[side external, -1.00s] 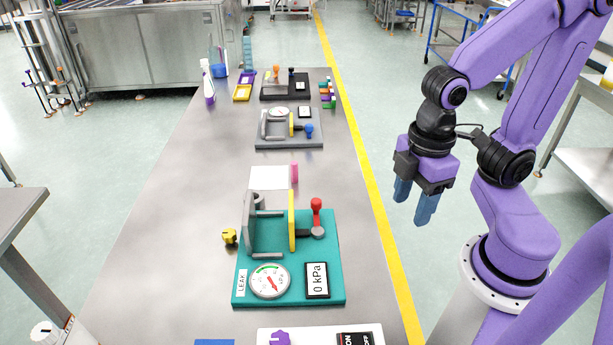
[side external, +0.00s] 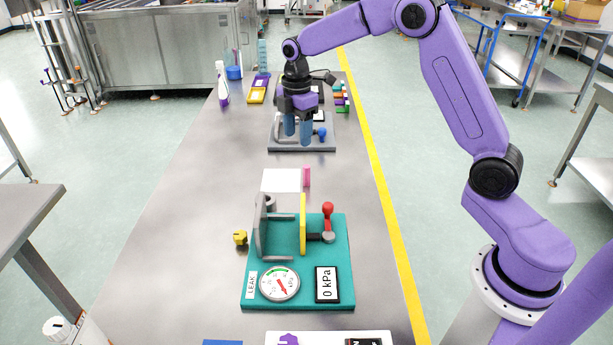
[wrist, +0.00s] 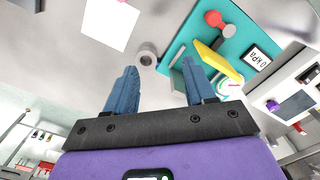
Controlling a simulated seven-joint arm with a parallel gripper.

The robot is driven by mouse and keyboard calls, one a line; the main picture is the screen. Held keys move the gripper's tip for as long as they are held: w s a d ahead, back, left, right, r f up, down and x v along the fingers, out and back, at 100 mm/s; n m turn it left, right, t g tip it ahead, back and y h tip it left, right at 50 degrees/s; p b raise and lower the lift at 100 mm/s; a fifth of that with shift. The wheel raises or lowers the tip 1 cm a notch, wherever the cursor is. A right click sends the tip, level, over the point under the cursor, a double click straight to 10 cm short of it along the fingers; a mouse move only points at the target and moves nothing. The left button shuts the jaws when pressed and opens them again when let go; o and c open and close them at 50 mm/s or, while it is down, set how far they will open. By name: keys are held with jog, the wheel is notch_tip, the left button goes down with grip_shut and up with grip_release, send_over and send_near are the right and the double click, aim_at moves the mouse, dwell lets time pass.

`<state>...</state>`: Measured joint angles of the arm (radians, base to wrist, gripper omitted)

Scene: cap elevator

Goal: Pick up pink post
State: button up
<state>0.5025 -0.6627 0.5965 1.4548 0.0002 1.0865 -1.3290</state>
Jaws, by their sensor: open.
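The pink post (side external: 307,177) stands upright on the metal table in the side external view. It is at the right edge of a white sheet (side external: 281,180), just beyond the teal fixture. My gripper (side external: 298,134) points down with its blue fingers apart and nothing between them. It appears in front of or above the grey fixture farther up the table, beyond the post and apart from it. In the wrist view, my open fingers (wrist: 159,66) show below the white sheet (wrist: 110,22). The post cannot be made out clearly there.
The teal fixture (side external: 258,296) carries a gauge, a yellow plate and a red-knobbed lever (side external: 328,212). A grey ring (side external: 270,203) is near its back edge. A yellow knob (side external: 240,238) lies left of it. The grey fixture (side external: 285,147) is farther back. The table's left side is mostly clear.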

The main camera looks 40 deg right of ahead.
jog(key=n, duration=0.1)
send_over(307, 166)
jog(key=a, duration=0.1)
notch_tip(307, 166, down, 3)
notch_tip(307, 166, down, 12)
jog(key=shift+d+r, duration=0.1)
jog(key=shift+d, duration=0.05)
jog(key=shift+d+f, duration=0.15)
jog(key=shift+f, duration=1.25)
jog(key=shift+d+f, duration=0.15)
jog(key=shift+f, duration=1.25)
grip_shut()
